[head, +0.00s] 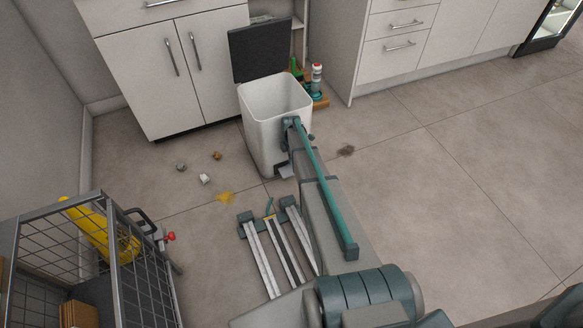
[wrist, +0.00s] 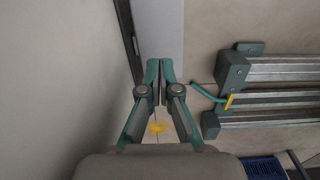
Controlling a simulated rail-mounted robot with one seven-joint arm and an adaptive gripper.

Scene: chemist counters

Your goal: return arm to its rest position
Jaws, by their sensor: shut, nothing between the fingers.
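My gripper (wrist: 160,78) shows in the wrist view with its two teal fingertips together and nothing between them. In the head view my arm reaches from the lower right up to the right side of the white bin (head: 262,122). The gripper itself cannot be made out clearly there. The bin stands open with its dark lid (head: 262,50) raised.
White cabinets (head: 168,70) stand behind the bin. Bottles (head: 317,75) stand behind it to the right. Crumpled bits (head: 205,179) and a yellow stain (head: 225,197) lie on the floor. A wire cart (head: 112,262) is at lower left.

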